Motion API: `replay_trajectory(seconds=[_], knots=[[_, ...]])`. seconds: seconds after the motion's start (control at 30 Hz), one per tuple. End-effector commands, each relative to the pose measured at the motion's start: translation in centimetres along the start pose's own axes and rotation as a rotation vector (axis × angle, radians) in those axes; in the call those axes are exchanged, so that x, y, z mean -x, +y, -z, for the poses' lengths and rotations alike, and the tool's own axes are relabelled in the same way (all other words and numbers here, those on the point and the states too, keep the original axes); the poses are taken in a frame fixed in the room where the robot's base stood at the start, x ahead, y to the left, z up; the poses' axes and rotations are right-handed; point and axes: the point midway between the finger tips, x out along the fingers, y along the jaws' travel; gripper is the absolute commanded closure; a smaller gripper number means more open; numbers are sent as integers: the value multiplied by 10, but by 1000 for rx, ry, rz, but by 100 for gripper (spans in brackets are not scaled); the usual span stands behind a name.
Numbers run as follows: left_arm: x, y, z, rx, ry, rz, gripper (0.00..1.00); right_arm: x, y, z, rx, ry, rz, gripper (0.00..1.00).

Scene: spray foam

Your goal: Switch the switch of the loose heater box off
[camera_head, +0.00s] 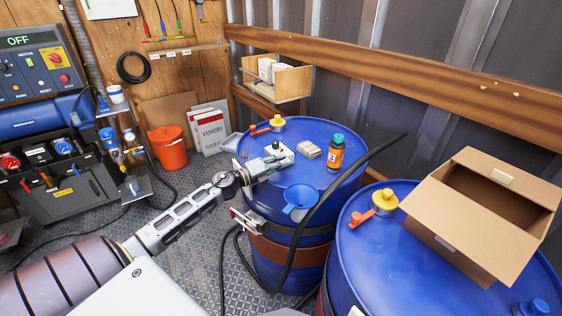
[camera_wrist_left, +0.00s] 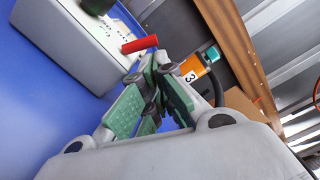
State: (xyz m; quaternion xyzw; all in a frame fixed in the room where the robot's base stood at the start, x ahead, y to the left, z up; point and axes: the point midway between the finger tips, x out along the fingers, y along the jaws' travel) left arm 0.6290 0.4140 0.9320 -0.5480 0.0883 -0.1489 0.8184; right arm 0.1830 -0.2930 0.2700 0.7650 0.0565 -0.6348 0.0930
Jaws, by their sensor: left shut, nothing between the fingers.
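The loose heater box (camera_head: 279,153) is a small light grey box with a dark knob, on top of the rear blue drum (camera_head: 325,133). My left gripper (camera_head: 274,164) reaches over the drum's near left edge, beside the box. Its green-padded fingers (camera_wrist_left: 148,80) are shut and empty, tips close to the red lever. I cannot tell whether they touch it. My right gripper is out of view.
On the same drum stand a bottle with an orange label (camera_head: 335,152), a small stack of blocks (camera_head: 310,149), a blue funnel (camera_head: 299,197) and a yellow-capped valve (camera_head: 277,121). A black hose (camera_head: 345,180) crosses it. A cardboard box (camera_head: 465,235) sits on the nearer drum (camera_head: 365,265).

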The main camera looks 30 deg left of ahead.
Motion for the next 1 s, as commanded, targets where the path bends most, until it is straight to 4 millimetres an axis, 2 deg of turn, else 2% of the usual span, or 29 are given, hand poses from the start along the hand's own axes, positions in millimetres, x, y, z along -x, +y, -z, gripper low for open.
replay_trajectory(seconds=[0.47, 0.8, 1.0], knots=[[0, 0, 0, 0, 0, 0, 100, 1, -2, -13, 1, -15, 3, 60], [0, -2, -1, 0, 0, 0, 100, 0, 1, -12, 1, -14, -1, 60], [0, -2, -2, 0, 0, 0, 100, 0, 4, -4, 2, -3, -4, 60]])
